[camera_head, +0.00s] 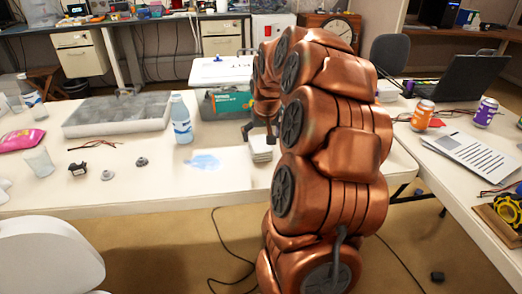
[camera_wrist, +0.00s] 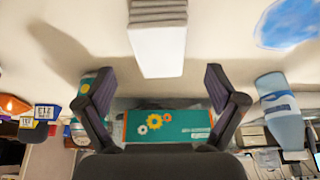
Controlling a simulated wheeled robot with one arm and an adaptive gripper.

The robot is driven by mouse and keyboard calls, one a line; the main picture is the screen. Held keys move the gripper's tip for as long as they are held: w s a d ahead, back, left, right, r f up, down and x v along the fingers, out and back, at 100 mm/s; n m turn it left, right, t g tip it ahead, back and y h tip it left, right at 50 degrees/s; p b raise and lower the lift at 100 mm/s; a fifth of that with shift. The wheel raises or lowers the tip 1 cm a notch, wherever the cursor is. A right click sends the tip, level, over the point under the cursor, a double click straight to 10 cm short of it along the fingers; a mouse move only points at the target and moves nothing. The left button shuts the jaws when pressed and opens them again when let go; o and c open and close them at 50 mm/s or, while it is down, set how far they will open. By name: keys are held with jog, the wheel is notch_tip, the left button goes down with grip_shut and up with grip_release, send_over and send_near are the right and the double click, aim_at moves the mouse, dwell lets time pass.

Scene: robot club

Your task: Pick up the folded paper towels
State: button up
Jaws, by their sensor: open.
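The folded paper towels (camera_head: 261,150) are a small white stack on the table, partly hidden by my copper-coloured arm in the head view. In the wrist view the stack (camera_wrist: 158,45) shows its layered edges at the top centre. My gripper (camera_wrist: 156,88) is open there, with its two dark fingers spread wide on either side of the stack's near end. Nothing is between the fingertips. In the head view my gripper (camera_head: 261,129) is just above and behind the towels, partly hidden by the arm.
A blue puddle (camera_head: 203,162) lies left of the towels. A water bottle (camera_head: 181,119) stands behind it. A teal box (camera_head: 224,103) stands behind my gripper. A grey tray (camera_head: 118,113) and small parts lie farther left. Cans and a laptop (camera_head: 464,80) are on the right table.

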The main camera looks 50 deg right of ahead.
aim_at(261, 144)
jog(key=shift+x, duration=2.75)
jog(key=shift+f+b, duration=0.2)
jog(key=shift+b, duration=0.1)
jog(key=c, duration=1.1)
jog(key=shift+c, duration=0.2)
jog(key=shift+w+r+p, duration=0.1)
jog(key=shift+r+p, duration=0.2)
jog(key=shift+r, duration=1.65)
jog(key=shift+a+r, duration=0.1)
jog(key=shift+r, duration=0.05)
jog(key=s+a, duration=0.3)
jog(key=a, duration=0.1)
jog(key=s+a+r, duration=0.1)
jog(key=s+a, duration=0.6)
jog(key=a, duration=0.1)
jog(key=shift+s+r, duration=0.15)
